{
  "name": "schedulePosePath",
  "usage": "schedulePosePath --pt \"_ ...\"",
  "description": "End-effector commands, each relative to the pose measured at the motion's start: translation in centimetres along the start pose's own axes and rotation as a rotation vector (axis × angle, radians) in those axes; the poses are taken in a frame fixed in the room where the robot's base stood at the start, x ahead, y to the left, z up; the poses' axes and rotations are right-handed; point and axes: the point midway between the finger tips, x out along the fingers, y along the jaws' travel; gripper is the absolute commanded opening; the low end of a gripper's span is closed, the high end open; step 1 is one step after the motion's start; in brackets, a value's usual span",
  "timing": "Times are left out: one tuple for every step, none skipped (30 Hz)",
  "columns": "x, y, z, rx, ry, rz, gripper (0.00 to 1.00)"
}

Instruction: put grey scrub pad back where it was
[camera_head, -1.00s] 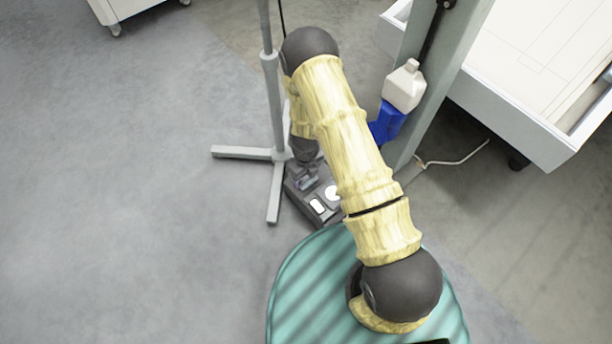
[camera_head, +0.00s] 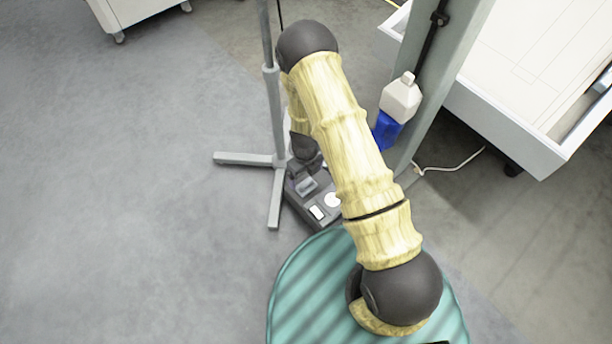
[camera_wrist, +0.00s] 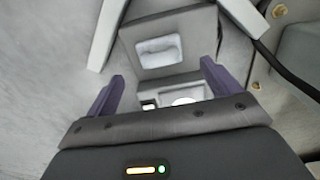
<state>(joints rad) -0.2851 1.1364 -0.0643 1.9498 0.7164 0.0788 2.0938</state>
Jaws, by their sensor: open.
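A pale grey block, probably the grey scrub pad (camera_wrist: 160,51), lies in a recess of a dark grey tray (camera_wrist: 178,69) in the wrist view. My gripper (camera_wrist: 160,80) is open, its two purple fingers apart on either side of the tray, with nothing held between them. In the head view the tray (camera_head: 297,204) stands beyond the green striped surface, and a grey piece (camera_head: 307,185) shows in its far compartment. My gripper (camera_head: 307,168) is just above that end, partly hidden by my arm.
White pieces (camera_head: 317,212) sit in the tray's nearer compartments. A grey stand (camera_head: 275,120) with spread feet is close on the left. A post (camera_head: 430,90) with a white bottle (camera_head: 401,97) in a blue holder (camera_head: 388,129) is on the right. Floor at left is clear.

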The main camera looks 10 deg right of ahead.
Motion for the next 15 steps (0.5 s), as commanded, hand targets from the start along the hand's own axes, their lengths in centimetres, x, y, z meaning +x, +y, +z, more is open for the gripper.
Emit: schedulePosePath --pt "-1.6 0.0 0.0 -0.001 -0.001 -0.001 0.89" --pt "-2.2 0.0 0.0 -0.001 -0.001 -0.001 0.89" --pt "-3.0 0.0 0.0 0.0 -0.001 -0.002 0.89" --pt "-3.5 0.0 0.0 0.0 0.0 -0.001 0.89" --pt "-4.0 0.0 0.0 0.0 0.0 -0.001 0.89" --pt "-4.6 0.0 0.0 -0.001 0.001 -0.001 0.89" --pt "-5.0 0.0 0.0 -0.001 0.0 -0.001 0.89" --pt "-5.4 0.0 0.0 -0.001 0.0 -0.001 0.89" --pt "-5.8 0.0 0.0 -0.001 0.0 -0.001 0.89" --pt "-6.0 0.0 0.0 -0.001 0.0 -0.001 0.89" --pt "-6.1 0.0 0.0 -0.001 0.0 -0.001 0.89" --pt "-6.3 0.0 0.0 0.0 0.001 0.0 0.89" --pt "-6.3 0.0 0.0 0.0 0.001 0.0 0.89" --pt "-6.3 0.0 0.0 0.0 0.001 0.0 0.89" --pt "-6.3 0.0 0.0 0.0 0.001 0.0 0.89"
